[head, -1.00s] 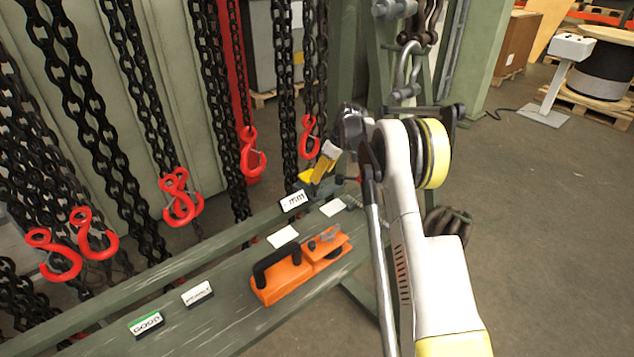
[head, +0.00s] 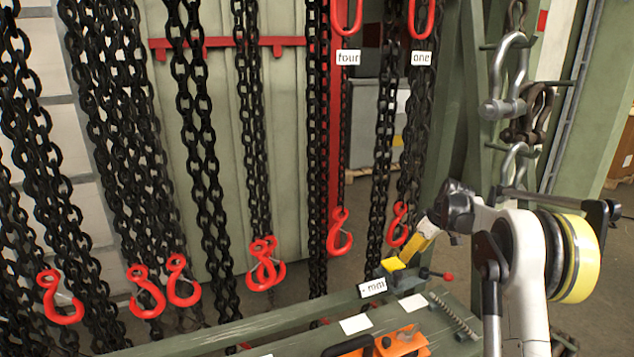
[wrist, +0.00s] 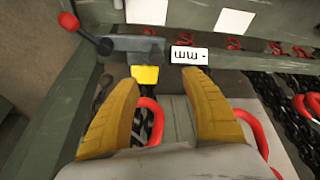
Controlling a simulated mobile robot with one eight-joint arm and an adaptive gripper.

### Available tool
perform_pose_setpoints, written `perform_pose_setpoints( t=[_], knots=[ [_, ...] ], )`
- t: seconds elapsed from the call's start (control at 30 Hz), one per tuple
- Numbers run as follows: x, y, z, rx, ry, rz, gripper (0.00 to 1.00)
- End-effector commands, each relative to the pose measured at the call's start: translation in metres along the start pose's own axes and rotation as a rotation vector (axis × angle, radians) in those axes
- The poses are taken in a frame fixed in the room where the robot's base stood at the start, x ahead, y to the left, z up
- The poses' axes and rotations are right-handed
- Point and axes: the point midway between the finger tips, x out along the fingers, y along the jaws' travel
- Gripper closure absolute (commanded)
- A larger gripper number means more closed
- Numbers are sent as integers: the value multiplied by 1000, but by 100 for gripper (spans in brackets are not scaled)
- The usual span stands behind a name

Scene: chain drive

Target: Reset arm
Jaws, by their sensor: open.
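My gripper (head: 412,252) is at the right end of the rack's green rail in the head view, its yellow fingers pointing down and to the left. In the wrist view my gripper (wrist: 163,112) shows two yellow fingers spread apart with nothing held between them. A small yellow block (wrist: 145,75) on a grey clamp-like device (wrist: 125,48) lies beyond the fingertips. The same yellow block (head: 394,264) shows just below the fingers in the head view. Whether the fingers touch anything cannot be told.
Black chains with red hooks (head: 340,232) hang to the left and behind my gripper. A label reading "mm" (head: 372,288) and an orange tool (head: 402,343) sit close by on the green bench. Metal shackles (head: 507,85) hang on the frame at the upper right.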

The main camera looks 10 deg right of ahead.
Motion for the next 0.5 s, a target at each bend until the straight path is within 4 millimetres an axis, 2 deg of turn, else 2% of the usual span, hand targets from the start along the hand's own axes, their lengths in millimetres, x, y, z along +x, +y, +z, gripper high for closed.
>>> perform_pose_setpoints(
  t=[0.13,0.27,0.37,0.5],
  knots=[
    [-52,-43,-14,52,0,34,46],
    [-105,-94,-17,117,8,78,46],
    [-140,-135,-10,167,19,110,46],
    [-180,-193,11,236,42,152,46]
  ],
)
